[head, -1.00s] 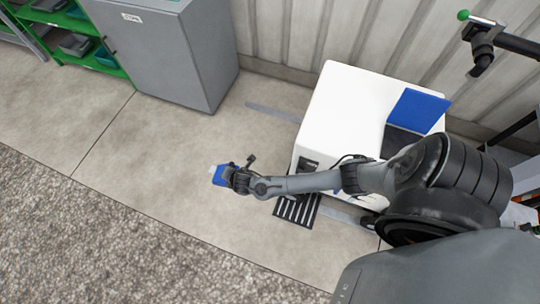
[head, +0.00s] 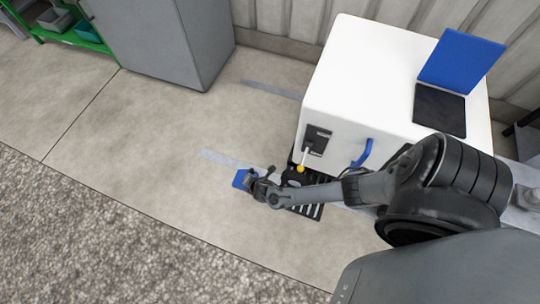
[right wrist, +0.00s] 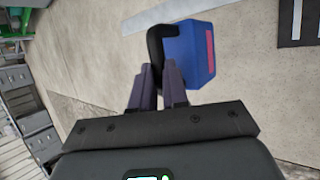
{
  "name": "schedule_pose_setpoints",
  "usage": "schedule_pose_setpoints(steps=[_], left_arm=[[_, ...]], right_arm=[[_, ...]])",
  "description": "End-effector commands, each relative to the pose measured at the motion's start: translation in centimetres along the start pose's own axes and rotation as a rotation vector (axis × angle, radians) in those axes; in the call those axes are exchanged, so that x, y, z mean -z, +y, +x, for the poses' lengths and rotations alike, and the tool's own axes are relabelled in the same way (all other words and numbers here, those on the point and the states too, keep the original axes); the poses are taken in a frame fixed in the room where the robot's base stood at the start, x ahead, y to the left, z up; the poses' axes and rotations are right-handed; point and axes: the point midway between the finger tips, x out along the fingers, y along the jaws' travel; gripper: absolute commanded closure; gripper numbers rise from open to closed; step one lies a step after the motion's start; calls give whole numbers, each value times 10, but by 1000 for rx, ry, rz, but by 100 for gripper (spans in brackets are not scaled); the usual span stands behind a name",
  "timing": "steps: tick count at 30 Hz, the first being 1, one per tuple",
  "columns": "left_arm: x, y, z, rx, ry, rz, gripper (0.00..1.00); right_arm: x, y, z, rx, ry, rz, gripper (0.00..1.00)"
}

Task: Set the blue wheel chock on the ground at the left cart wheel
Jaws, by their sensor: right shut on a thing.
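The blue wheel chock (head: 240,180) is in my right gripper (head: 257,181), whose arm comes in from the right in the head view. In the right wrist view the chock (right wrist: 190,52) has a pink-red patch and a black handle, and the shut fingers (right wrist: 158,74) grip at that handle. The chock is low over the floor, left of the white cart (head: 375,75); I cannot tell whether it touches the ground. A dark rounded part, perhaps the left cart wheel, shows under the cart's front edge (head: 293,178), partly hidden by my arm. My left gripper is out of view.
A black-and-white striped plate (head: 305,210) lies on the floor below the cart front. The cart has a yellow-knobbed lever (head: 300,168), a blue handle (head: 362,152) and a raised blue panel (head: 460,60). A grey cabinet (head: 165,40) stands at back left. Floor left of the chock is clear.

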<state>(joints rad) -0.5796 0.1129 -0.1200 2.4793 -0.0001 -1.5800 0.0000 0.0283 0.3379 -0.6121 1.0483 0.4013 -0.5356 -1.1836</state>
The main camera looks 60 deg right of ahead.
Motion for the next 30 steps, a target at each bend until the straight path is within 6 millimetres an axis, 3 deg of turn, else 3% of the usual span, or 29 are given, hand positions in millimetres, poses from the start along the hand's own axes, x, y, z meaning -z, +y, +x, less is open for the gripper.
schedule_pose_setpoints(steps=[1,10,24,30], left_arm=[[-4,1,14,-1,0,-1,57],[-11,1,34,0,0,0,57],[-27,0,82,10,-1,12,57],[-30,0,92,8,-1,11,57]], right_arm=[[5,-10,12,-1,-1,2,100],[5,-34,30,1,-6,5,100],[-51,-105,71,1,-6,5,100],[-66,-121,79,-1,-5,5,100]])
